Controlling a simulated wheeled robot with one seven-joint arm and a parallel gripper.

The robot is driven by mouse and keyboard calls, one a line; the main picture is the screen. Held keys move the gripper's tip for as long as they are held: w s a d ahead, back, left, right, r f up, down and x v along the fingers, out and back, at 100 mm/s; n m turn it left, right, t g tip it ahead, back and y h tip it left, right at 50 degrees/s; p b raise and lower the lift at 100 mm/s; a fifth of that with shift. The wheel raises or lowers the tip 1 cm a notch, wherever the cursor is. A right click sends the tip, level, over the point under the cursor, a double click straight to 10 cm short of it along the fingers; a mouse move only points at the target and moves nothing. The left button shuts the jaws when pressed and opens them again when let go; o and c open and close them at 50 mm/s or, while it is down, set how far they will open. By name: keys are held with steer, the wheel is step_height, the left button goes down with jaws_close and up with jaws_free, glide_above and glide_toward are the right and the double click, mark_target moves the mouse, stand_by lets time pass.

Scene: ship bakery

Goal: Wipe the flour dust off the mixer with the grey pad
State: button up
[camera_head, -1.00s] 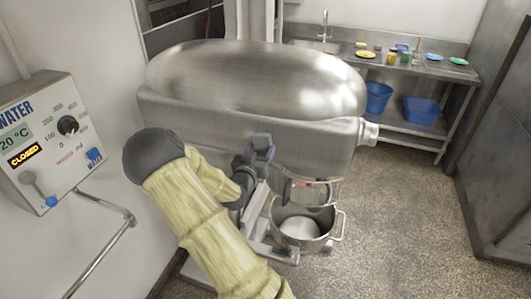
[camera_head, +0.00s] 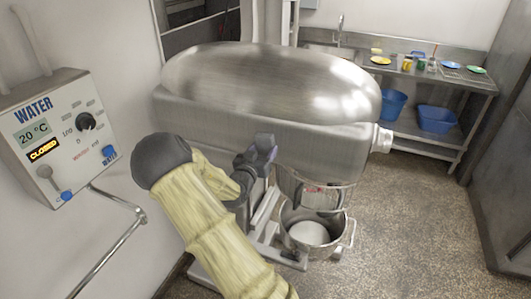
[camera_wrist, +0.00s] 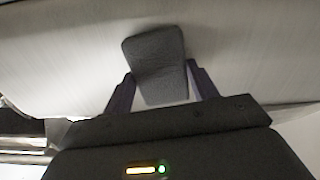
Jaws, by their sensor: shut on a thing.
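The mixer (camera_head: 270,85) is a large machine with a rounded, brushed-metal head, in the middle of the head view. Its metal surface also fills the upper part of the wrist view (camera_wrist: 60,55). My gripper (camera_head: 264,147) is at the lower front side of the mixer head. In the wrist view, my gripper (camera_wrist: 162,90) is shut on the grey pad (camera_wrist: 156,55), which sticks out beyond the fingertips against the mixer's surface. I cannot tell whether the pad touches the metal. The pad is not clear in the head view. I cannot make out the flour dust.
A steel bowl (camera_head: 313,236) stands under the mixer head. A water control panel (camera_head: 55,135) with a pipe (camera_head: 110,240) is on the left wall. A steel counter (camera_head: 455,78) with dishes and blue tubs (camera_head: 437,119) stands at the back right. The speckled floor on the right is clear.

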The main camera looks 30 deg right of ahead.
steer(key=shift+w, duration=0.1)
steer(key=shift+w+a, duration=1.15)
steer(key=shift+w, duration=0.2)
steer(key=shift+r+p, duration=0.55)
steer(key=shift+r, duration=0.45)
steer(key=shift+s, duration=0.1)
steer(key=shift+s+d+f+b, duration=0.1)
steer(key=shift+s+d+b, duration=0.5)
steer(key=shift+s+d, duration=0.55)
steer(key=shift+s, duration=0.2)
